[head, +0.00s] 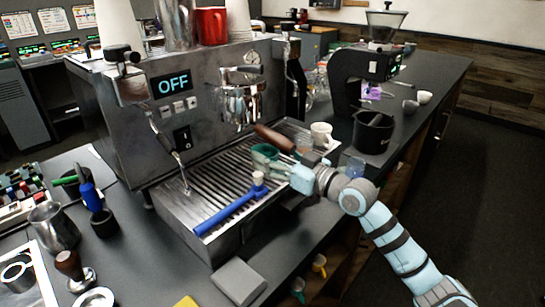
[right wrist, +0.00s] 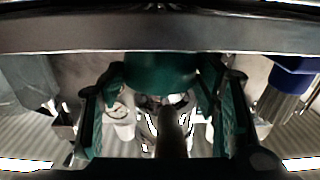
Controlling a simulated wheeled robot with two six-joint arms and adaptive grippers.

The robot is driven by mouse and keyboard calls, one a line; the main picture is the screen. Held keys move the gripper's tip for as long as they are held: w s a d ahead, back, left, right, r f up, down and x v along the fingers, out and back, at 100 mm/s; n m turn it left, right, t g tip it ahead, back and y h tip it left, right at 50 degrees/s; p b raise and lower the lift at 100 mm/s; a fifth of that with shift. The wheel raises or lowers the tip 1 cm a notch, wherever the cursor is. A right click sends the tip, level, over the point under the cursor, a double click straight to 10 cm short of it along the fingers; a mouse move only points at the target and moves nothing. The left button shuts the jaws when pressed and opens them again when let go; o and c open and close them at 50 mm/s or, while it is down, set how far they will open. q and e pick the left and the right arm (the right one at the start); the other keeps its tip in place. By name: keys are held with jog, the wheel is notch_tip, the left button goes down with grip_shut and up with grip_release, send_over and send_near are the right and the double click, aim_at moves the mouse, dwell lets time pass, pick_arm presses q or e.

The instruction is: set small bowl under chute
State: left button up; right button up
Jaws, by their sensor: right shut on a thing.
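The small green bowl (head: 264,153) is above the drip tray of the espresso machine, at the tip of my right gripper (head: 278,166). In the right wrist view the green bowl (right wrist: 160,72) sits between the two fingers of the gripper (right wrist: 163,112), which is shut on it. The fingers hide part of the bowl in the head view. A black grinder (head: 347,82) with a clear hopper stands to the right of the espresso machine; its chute is too small to make out clearly. My left gripper is in neither view.
The espresso machine (head: 165,105) reads OFF. A brown handle (head: 274,137), a white cup (head: 321,134) and a blue-handled tool (head: 230,211) are close around the right gripper. A black knock box (head: 373,131) stands right of it. Bare counter (head: 436,77) shows farther right.

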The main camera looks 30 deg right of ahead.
jog(key=o, duration=1.5)
jog(key=shift+f, duration=0.15)
jog(key=shift+c, duration=0.2)
